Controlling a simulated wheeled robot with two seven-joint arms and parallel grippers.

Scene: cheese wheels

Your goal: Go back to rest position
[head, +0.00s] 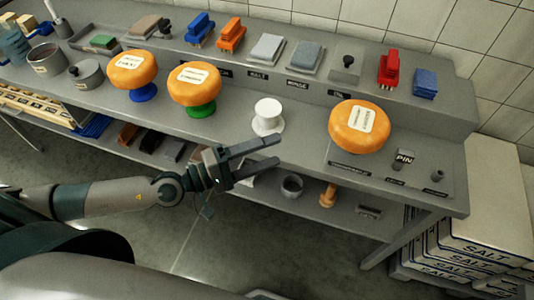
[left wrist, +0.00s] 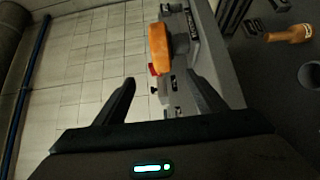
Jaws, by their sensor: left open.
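My left gripper (head: 262,158) is open and empty in front of the workbench (head: 240,110), near its front edge. Its two fingers also show apart in the left wrist view (left wrist: 165,90), with nothing between them. An orange cheese wheel (head: 360,126) with a pale label rests at the right of the bench, and its edge shows in the left wrist view (left wrist: 159,48). Two more orange wheels stand at the left: one on a blue stand (head: 144,92), one on a green stand (head: 201,110). A white stand (head: 268,117) is empty. My right gripper is not in view.
A raised back shelf holds blue and orange brushes (head: 231,35), grey blocks (head: 267,48) and a red brush (head: 389,68). Metal pots (head: 47,57) stand at the far left. Boxes marked SALT (head: 470,250) are stacked at the right. The floor (head: 200,240) in front is clear.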

